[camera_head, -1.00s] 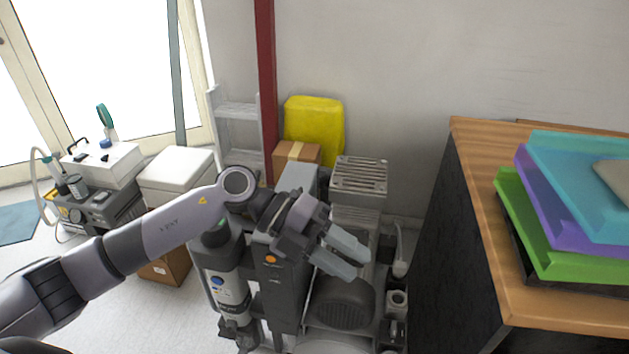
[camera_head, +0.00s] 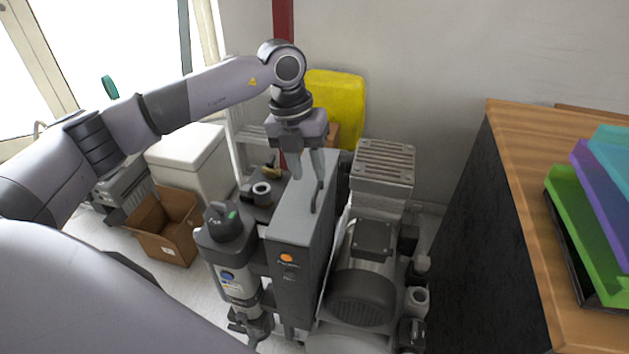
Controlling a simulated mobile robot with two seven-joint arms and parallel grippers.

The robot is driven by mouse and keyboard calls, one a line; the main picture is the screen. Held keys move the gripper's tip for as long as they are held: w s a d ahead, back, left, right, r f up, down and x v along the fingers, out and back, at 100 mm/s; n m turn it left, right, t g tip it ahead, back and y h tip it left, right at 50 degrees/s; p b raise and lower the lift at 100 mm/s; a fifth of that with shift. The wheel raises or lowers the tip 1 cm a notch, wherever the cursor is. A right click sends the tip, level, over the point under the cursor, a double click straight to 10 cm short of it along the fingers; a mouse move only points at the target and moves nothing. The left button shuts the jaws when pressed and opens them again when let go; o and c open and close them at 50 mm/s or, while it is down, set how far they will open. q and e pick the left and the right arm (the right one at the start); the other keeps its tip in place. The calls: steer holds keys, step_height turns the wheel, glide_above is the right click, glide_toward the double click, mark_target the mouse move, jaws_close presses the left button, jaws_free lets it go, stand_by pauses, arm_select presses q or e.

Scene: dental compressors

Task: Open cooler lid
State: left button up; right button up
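The white box that looks like the cooler (camera_head: 190,172) stands on the floor at the left, behind a cardboard box. Its white lid (camera_head: 183,143) looks closed, and my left arm passes above and partly in front of it. My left gripper (camera_head: 307,190) is to the right of the cooler, pointing down over the top of the grey compressor unit. Its two fingers are apart with nothing between them. Whether the fingertips touch the unit is hard to tell. My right gripper is not in view.
The grey compressor unit (camera_head: 300,215), with a cylinder beside it and a motor (camera_head: 362,285), fills the middle. An open cardboard box (camera_head: 168,228) stands before the cooler. A yellow container (camera_head: 338,105) is at the wall. A wooden-topped cabinet (camera_head: 525,175) with coloured trays blocks the right.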

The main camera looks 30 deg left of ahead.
arm_select(q)
steer(key=shift+w+d+f, duration=0.1)
steer(key=shift+d+f, duration=0.1)
steer(key=shift+f, duration=0.9)
steer(key=shift+d+f, duration=0.2)
steer(key=shift+f, duration=0.9)
jaws_close()
